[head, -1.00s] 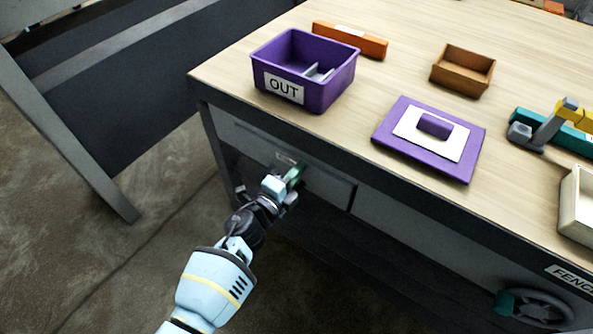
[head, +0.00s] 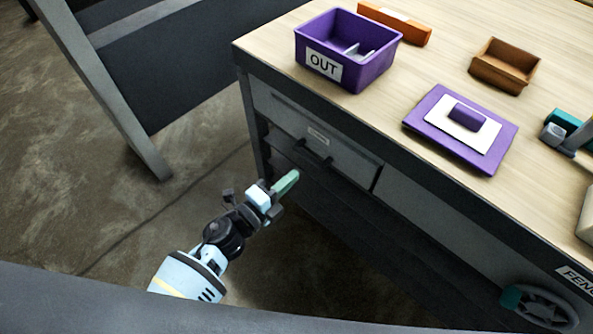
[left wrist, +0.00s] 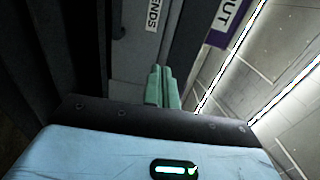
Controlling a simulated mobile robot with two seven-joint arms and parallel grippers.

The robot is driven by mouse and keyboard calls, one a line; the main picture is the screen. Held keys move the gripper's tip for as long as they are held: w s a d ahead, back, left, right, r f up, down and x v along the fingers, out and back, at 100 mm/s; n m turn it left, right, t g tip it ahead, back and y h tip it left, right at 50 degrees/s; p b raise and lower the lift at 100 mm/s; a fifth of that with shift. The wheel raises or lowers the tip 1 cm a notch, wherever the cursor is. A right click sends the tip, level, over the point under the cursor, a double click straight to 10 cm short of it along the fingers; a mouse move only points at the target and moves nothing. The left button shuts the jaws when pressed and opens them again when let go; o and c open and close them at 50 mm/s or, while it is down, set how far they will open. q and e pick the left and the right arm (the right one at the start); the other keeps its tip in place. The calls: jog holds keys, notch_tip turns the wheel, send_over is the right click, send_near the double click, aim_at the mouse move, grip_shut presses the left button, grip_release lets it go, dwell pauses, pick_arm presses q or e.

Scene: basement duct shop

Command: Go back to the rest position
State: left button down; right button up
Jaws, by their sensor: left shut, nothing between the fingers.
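My left gripper (head: 286,183) is shut and empty, its green fingertips together. In the head view it is below and in front of the drawer (head: 320,140) in the bench's front, apart from the dark drawer handle (head: 314,158). The drawer looks shut. In the left wrist view the green fingers (left wrist: 162,86) point toward the drawer front, whose white label (left wrist: 153,12) shows letters ending in "ENDS". My right gripper is in neither view.
The workbench (head: 400,75) holds a purple OUT bin (head: 372,75), an orange bar (head: 415,33), a brown tray (head: 505,75) and a purple plate with a block (head: 450,150). A handwheel (head: 541,308) sticks out at the lower right. Floor (head: 80,190) shows clear at left.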

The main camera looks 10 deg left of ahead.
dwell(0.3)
